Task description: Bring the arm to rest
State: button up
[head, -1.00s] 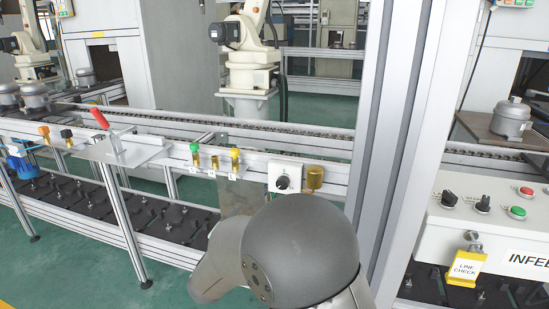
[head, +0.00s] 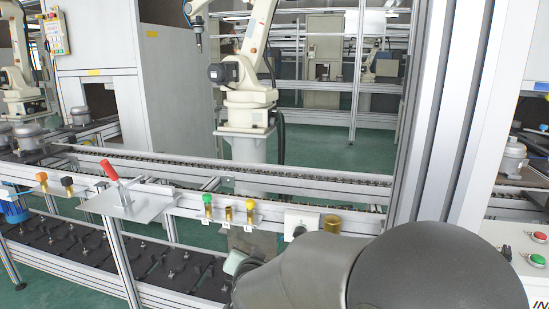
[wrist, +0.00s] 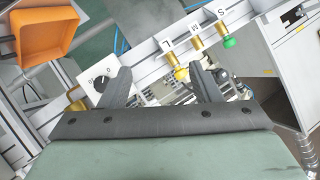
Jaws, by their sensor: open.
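My gripper (wrist: 160,88) shows in the wrist view with its two dark fingers apart and nothing between them. Beyond the fingers is a rail with a yellow-topped brass fitting (wrist: 181,74), a green-topped fitting (wrist: 229,42) and a black rotary knob on a white plate (wrist: 99,78). The gap between the fingers and the rail is hard to judge. In the head view my arm's grey rounded links fill the lower right, and my fingers are hidden.
The conveyor (head: 330,188) runs across the head view. A plate with a red-handled clamp (head: 110,172) stands at its front. A grey upright post (head: 440,120) rises at the right. An orange bin (wrist: 45,35) is at the upper left of the wrist view. Compressors (head: 28,136) sit at the left.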

jog(key=s+d+r+n+g+p, duration=0.1)
jog(key=s+d+r+g+p, duration=0.1)
jog(key=s+d, duration=0.4)
jog(key=s+d+r+n+g+h+p, duration=0.1)
jog(key=s+d+g+p, duration=0.3)
jog(key=s, duration=0.9)
jog(key=s+d+r+n+g+p, duration=0.2)
jog(key=s+d+g, duration=0.4)
jog(key=s+d, duration=0.3)
jog(key=shift+s+d+r+n+p, duration=0.2)
jog(key=shift+r+n+p, duration=0.3)
jog(key=shift+p, duration=0.55)
jog(key=shift+r, duration=0.1)
